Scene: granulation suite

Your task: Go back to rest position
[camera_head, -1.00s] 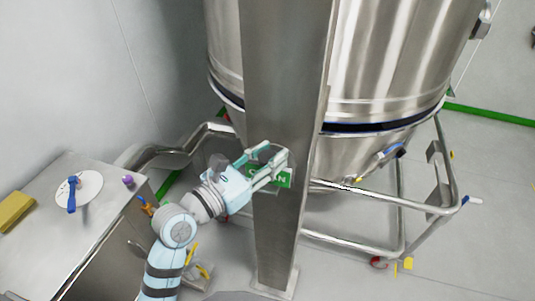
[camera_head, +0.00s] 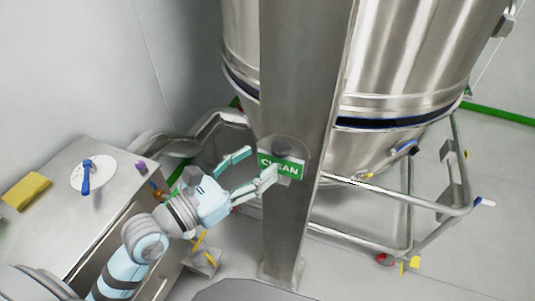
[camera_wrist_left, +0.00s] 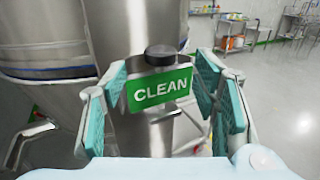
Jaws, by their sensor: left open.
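My left gripper (camera_head: 258,170) is open in front of the steel column, with its fingers apart. A green sign reading CLEAN (camera_head: 281,165) is on the column, just beyond the fingertips, with a dark round knob (camera_head: 281,147) at its upper edge. In the left wrist view the sign (camera_wrist_left: 160,88) shows between the open fingers, and the knob (camera_wrist_left: 160,55) sits above it. I see no finger closed on the sign. My right gripper is not in view.
A steel column (camera_head: 290,220) stands before a large steel vessel (camera_head: 400,60) on a tubular frame (camera_head: 360,235). At left, a steel table (camera_head: 105,200) carries a yellow block (camera_head: 27,190), a white disc (camera_head: 104,172) with a blue tool (camera_head: 86,178), and a small purple item (camera_head: 141,167).

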